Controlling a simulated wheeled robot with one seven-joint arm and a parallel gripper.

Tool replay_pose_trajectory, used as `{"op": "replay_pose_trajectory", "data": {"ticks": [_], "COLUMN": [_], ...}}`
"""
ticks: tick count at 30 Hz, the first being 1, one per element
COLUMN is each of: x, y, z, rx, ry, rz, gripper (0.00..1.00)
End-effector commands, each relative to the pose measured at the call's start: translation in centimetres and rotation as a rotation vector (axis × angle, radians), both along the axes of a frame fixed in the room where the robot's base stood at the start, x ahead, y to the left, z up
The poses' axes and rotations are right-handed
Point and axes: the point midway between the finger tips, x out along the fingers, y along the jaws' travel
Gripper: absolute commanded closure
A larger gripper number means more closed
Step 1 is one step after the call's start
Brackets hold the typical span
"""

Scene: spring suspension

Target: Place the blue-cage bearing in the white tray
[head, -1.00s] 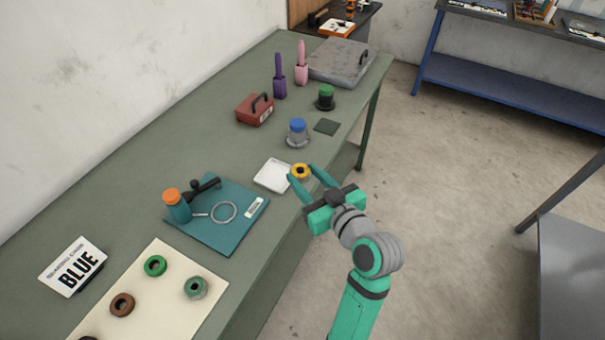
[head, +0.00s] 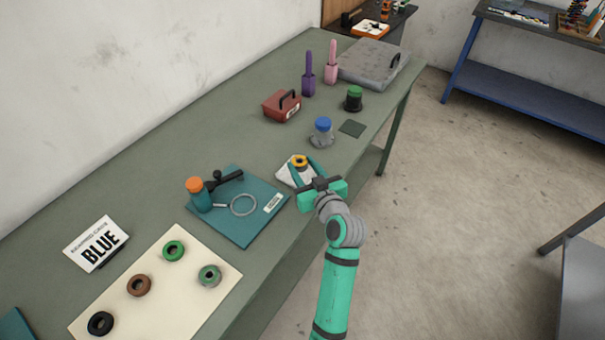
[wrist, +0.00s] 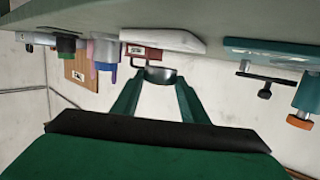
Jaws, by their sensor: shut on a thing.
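My gripper (head: 302,165) is shut on a ring-shaped bearing (head: 300,165), which looks yellow-orange with a dark centre in the head view. In the wrist view it shows as a grey ring (wrist: 158,76) between the fingertips; no blue cage can be made out. The white tray (head: 286,178) lies on the green bench near its front edge, partly hidden by my gripper. The held bearing overlaps the tray in the head view. In the wrist view the tray (wrist: 165,41) appears apart from the bearing, which is held above the bench.
A cream mat (head: 190,305) holds several other bearings, beside a sign reading BLUE (head: 96,243). A teal mat (head: 238,232) with an orange-capped bottle (head: 199,195) and ring lies left of the tray. A blue-capped jar (head: 322,133) stands beyond it.

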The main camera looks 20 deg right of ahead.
Motion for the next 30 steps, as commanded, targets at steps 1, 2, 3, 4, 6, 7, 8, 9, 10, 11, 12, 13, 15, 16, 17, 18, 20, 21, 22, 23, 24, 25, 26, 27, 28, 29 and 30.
{"op": "replay_pose_trajectory", "data": {"ticks": [1,2,3,4,6,7,8,9,10,11,12,13,15,16,17,18,20,21,22,23,24,25,26,27,28,29,30], "x": [0.2,0.2,0.4,0.5,1.0,0.9,0.9,0.9,0.9,0.9,0.9,0.9,0.9,0.9,0.9,0.9,0.9,0.9,0.9,0.9,0.9,0.9,0.9,0.9,0.9,0.9,0.9], "y": [0.0,0.1,0.1,0.2,0.3,0.3,0.3,0.2,0.2,0.3,0.3,0.2,0.2,0.2,0.2,0.2,0.2,0.2,0.2,0.2,0.2,0.2,0.2,0.2,0.2,0.2,0.2], "z": [-0.1,-0.2,-0.4,-0.6,-1.2,-1.7,-2.2,-2.9,-3.3,-3.6,-3.9,-4.0,-4.1,-4.1,-4.1,-4.0,-4.0,-4.1,-4.2,-4.3,-4.4,-4.4,-4.4,-4.4,-4.4,-4.4,-4.4], "rx": [0.0,0.0,0.0,0.0,0.001,0.002,0.001,0.002,0.002,0.001,0.0,0.0,0.0,-0.001,-0.001,-0.001,-0.001,0.0,0.0,0.0,0.0,0.0,0.0,0.0,0.0,0.0,0.0], "ry": [-0.002,-0.002,-0.001,-0.001,0.0,0.001,0.002,0.002,0.002,0.001,0.0,-0.001,-0.002,-0.002,-0.002,-0.002,-0.002,-0.002,-0.002,-0.001,-0.001,0.0,0.0,0.0,0.0,0.0,0.0], "rz": [0.0,0.0,0.0,0.0,0.0,0.0,0.0,0.0,0.0,0.0,0.0,-0.001,-0.001,-0.001,-0.001,-0.002,-0.001,-0.001,-0.001,-0.001,-0.001,-0.001,-0.001,-0.001,-0.001,-0.001,-0.001], "gripper": [0.92,0.92,0.92,0.92,0.92,0.92,0.92,0.92,0.92,0.92,0.92,0.92,0.92,0.92,0.92,0.92,0.92,0.92,0.92,0.92,0.92,0.56,0.48,0.42,0.42,0.42,0.42]}}
